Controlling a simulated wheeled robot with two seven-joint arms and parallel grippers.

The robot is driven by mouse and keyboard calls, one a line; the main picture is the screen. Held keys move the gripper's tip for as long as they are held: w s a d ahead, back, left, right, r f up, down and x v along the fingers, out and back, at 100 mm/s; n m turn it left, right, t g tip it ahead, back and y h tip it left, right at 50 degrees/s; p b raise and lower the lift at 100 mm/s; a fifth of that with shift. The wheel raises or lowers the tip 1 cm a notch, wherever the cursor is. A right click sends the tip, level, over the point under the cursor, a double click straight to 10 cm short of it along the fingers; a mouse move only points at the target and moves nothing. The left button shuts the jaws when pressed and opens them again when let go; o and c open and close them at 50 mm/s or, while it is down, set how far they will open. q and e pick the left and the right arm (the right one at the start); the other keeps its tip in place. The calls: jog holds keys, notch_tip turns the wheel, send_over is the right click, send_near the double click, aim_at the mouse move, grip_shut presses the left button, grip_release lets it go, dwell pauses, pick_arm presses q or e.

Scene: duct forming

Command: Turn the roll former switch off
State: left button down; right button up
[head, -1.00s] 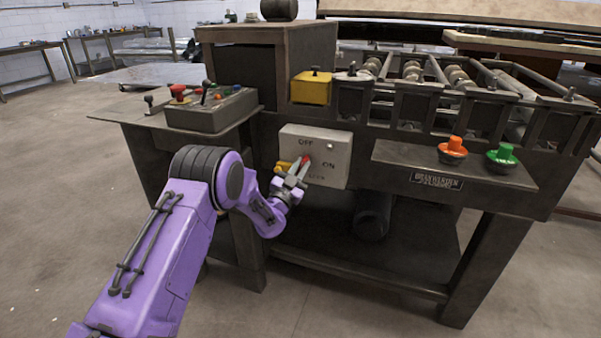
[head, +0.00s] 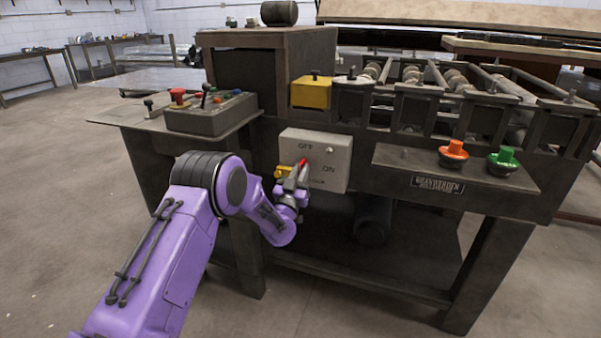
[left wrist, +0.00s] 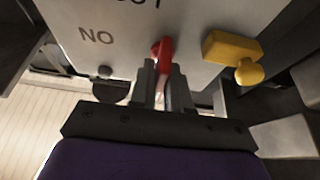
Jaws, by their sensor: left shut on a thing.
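The roll former switch (head: 303,161) is a red handle on a light grey box with OFF, ON and a partly covered lower label. The switch box (head: 338,160) is fixed to the machine's front. My left gripper (head: 301,170) comes from below and is shut on the red handle. In the left wrist view the red handle (left wrist: 163,50) stands between the two grey fingers (left wrist: 164,80). Its red end points up toward OFF in the head view. The fingers hide its lower part. My right gripper is not in view.
A yellow knob (left wrist: 232,50) sits on the box close beside the fingers. A control box (head: 212,112) with levers stands at upper left. Orange (head: 453,152) and green (head: 502,160) buttons sit on a shelf at right. Open floor lies in front.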

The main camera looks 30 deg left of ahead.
pick_arm(q)
jog(key=shift+w+r, duration=0.1)
jog(key=shift+r, duration=0.25)
jog(key=c, duration=1.3)
grip_release()
jog(key=shift+o, duration=0.6)
jog(key=shift+w+f, duration=0.1)
jog(key=shift+f, duration=0.15)
jog(key=v, duration=1)
jog(key=shift+s, duration=0.25)
jog(key=shift+d+f, duration=0.1)
